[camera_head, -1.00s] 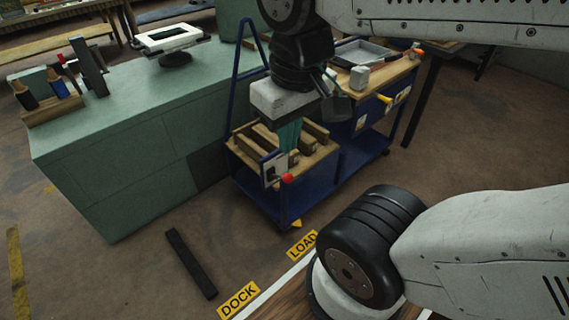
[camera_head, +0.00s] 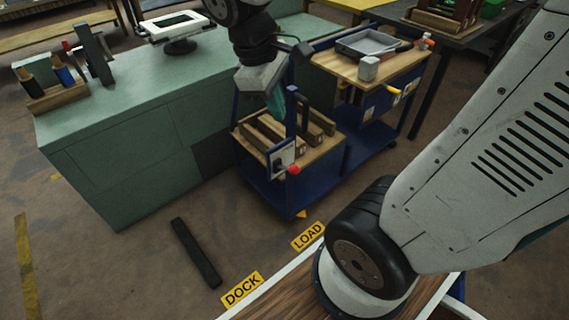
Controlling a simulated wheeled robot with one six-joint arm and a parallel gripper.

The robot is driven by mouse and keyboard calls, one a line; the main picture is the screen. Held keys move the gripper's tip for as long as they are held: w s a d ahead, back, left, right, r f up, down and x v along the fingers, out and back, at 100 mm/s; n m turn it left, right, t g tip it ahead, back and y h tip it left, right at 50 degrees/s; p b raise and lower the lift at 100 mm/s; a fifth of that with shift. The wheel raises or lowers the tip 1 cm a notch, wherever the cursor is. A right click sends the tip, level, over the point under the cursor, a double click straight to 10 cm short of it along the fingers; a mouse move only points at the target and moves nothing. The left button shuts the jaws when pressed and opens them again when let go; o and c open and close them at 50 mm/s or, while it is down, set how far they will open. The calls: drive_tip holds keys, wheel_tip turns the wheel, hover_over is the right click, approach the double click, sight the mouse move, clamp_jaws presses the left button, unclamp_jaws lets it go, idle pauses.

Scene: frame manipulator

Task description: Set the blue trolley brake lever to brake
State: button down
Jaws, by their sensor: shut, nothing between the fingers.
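The blue trolley (camera_head: 290,200) stands against the green cabinet, with wooden blocks on its tray. At its front is a small pale plate (camera_head: 281,158), and a red knob (camera_head: 294,170), which looks like the brake lever's end, shows at the plate's lower right. The lever's shaft and any markings are too small to read. My gripper (camera_head: 276,106), with teal fingers, points down above the trolley tray, higher than the red knob and apart from it. It is shut and empty. A blue upright (camera_head: 291,100) beside it overlaps the view of the fingers.
A second blue section with a wooden top (camera_head: 345,68) carries a grey tray and a small canister (camera_head: 368,68). The green cabinet (camera_head: 110,130) is on the left. A dark bar (camera_head: 195,252) lies on the floor near the DOCK (camera_head: 242,288) and LOAD (camera_head: 308,236) labels. Floor in front is mostly clear.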

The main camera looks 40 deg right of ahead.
sight(291, 168)
drive_tip(key=w+d+f+n+g+h, duration=0.1)
drive_tip(key=w+f+n+h, duration=0.1)
drive_tip(key=w+f+n, duration=0.5)
drive_tip(key=w+f+n+g+h, duration=0.2)
drive_tip(key=w+f+n, duration=0.5)
drive_tip(key=f, duration=0.7)
drive_tip(key=shift+w+d+f+h, duration=0.35)
drive_tip(key=shift+w+d+h, duration=0.05)
drive_tip(key=shift+w+h, duration=0.2)
drive_tip(key=x, duration=1.4)
